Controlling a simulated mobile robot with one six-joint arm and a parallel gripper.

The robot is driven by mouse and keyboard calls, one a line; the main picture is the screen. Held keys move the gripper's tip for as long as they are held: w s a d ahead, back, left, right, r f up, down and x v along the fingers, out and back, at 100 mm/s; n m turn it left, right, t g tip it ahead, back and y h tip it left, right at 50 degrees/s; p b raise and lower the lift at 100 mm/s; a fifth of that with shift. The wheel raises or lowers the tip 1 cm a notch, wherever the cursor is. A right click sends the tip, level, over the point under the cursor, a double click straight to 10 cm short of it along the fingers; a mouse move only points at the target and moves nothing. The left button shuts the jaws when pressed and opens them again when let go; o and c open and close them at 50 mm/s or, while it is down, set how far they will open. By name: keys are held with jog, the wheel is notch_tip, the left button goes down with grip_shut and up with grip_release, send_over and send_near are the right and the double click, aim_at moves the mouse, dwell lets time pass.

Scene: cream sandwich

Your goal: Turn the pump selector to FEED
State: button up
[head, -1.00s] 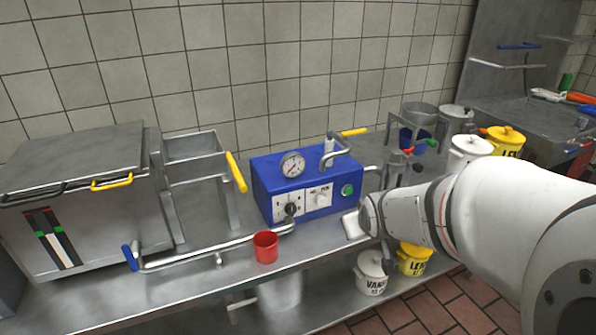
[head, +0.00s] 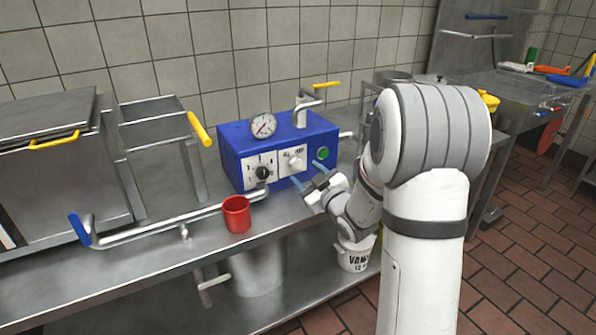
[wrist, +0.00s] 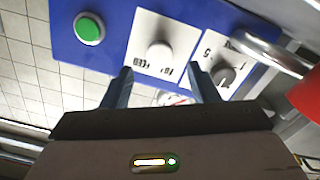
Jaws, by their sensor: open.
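The blue pump box (head: 232,142) stands on the steel counter against the tiled wall. Its right white plate carries a pale round selector knob (head: 294,162). In the wrist view, upside down, the knob (wrist: 159,55) has the word FEED and a second, partly legible word printed beside it. Which way the knob points I cannot tell. My gripper (head: 308,175) is open and empty in front of the box, just below and right of the knob. In the wrist view its two fingers (wrist: 164,87) point toward the panel, with the knob between their lines, apart from both.
A dark dial (head: 263,173) sits left of the selector, a green button (head: 323,153) right of it, a gauge (head: 262,125) on top. A bent steel pipe (head: 185,222) with a blue handle and a red cup (head: 237,213) stand in front. A white bucket (head: 355,257) is below.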

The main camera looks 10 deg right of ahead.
aim_at(296, 166)
jog(key=shift+x, duration=2.2)
jog(key=shift+c, duration=0.3)
jog(key=c, duration=0.9)
